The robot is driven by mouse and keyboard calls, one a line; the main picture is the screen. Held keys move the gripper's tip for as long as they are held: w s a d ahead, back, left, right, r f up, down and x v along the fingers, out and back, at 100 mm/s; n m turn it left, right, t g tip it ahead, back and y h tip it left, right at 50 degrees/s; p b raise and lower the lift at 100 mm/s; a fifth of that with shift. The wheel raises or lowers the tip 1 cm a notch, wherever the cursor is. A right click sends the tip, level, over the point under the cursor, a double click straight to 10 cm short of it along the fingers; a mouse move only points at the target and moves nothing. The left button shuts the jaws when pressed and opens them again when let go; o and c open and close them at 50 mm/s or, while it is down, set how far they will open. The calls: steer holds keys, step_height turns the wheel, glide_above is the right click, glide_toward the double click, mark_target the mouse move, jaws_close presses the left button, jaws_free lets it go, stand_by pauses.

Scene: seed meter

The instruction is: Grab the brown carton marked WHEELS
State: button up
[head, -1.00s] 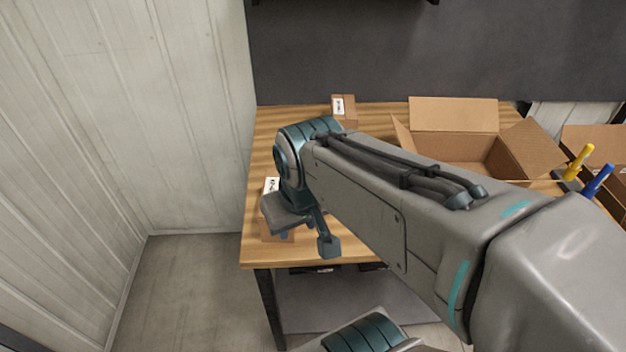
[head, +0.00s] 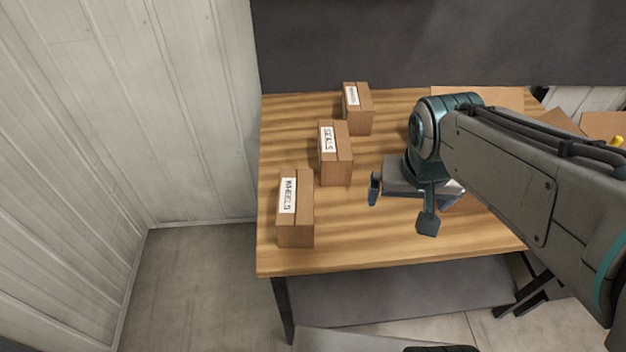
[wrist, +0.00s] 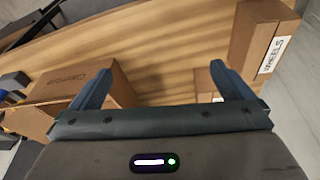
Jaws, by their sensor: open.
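The brown carton marked WHEELS (head: 296,225) stands on the wooden table near its front left corner, its white label on top. It also shows at the upper right of the wrist view (wrist: 258,32), label facing up along its edge. My gripper (head: 400,206) is above the table to the right of the carton, apart from it.
A carton marked SEALS (head: 336,168) stands behind the WHEELS carton, and another small carton (head: 359,115) stands farther back. A larger open carton (head: 475,97) is at the right, partly hidden by my arm. The wooden table (head: 350,245) is clear between the WHEELS carton and my gripper.

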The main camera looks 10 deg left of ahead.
steer(key=w+a+f, duration=0.2)
steer(key=w+a, duration=0.2)
steer(key=a, duration=0.4)
steer(key=n, duration=0.1)
glide_toward(296, 196)
steer(key=shift+y, duration=0.3)
steer(key=x, duration=0.6)
steer(key=shift+d+f, duration=0.1)
steer(key=shift+d, duration=0.2)
steer(key=shift+x, duration=3.2)
steer(key=c, duration=1.3)
steer(key=shift+c, duration=0.7)
steer(key=shift+r, duration=0.2)
